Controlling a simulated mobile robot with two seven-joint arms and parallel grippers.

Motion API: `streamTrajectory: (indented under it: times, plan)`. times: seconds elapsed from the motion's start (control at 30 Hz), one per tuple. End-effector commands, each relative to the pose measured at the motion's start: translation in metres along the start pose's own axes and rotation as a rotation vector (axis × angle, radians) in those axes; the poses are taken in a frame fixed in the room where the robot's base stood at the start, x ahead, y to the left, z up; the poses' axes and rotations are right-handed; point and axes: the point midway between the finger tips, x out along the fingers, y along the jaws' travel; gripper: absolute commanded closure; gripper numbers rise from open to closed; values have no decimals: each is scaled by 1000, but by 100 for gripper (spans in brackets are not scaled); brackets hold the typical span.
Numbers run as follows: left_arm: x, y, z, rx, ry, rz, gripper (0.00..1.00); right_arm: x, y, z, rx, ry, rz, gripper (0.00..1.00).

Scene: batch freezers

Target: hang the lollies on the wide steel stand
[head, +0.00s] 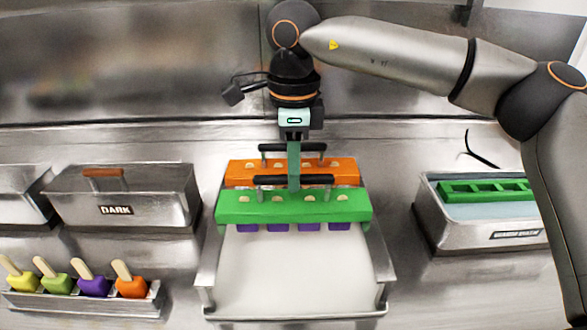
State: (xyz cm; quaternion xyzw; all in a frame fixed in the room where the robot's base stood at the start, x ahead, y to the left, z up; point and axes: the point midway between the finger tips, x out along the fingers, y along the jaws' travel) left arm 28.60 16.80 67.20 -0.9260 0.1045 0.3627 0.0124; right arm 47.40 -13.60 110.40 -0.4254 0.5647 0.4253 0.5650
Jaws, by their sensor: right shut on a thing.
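My right gripper (293,182) is shut on the black handle of a green lolly holder (294,207). Stick ends show in the holder's top, and several purple lollies (308,227) show below its front edge. The holder is over the back half of the wide steel stand (208,280); I cannot tell whether it rests on the side rails or hangs just above them. An orange holder (240,172) with its own black handle sits right behind the green one, partly hidden by it. My left gripper is not in view.
The stand's pale front half (300,275) is clear. At left are a lidded steel box marked DARK (125,195) and a narrow rack (85,303) with yellow, green, purple and orange lollies. At right, a steel bath (440,225) contains another green holder (480,191).

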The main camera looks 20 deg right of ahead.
Motion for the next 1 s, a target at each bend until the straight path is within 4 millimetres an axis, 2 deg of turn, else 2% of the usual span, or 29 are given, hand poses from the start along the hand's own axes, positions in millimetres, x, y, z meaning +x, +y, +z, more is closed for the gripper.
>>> streamTrajectory:
  times: [0.1, 0.13, 0.4, 0.77, 0.87, 1.0]
  plan:
    - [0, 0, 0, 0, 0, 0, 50, -1, 0, 0, 0, -2, -1, 100]
    - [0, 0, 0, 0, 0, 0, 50, -1, 0, 0, 0, -2, -1, 78]
    - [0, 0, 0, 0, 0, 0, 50, -1, 0, 0, 1, -1, -1, 47]
    - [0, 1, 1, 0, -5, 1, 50, 0, 0, 0, 0, 1, 1, 46]
    - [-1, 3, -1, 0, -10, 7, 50, -14, -1, 1, 1, -3, -2, 46]
    - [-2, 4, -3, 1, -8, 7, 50, -44, -1, 1, 2, -3, -4, 46]
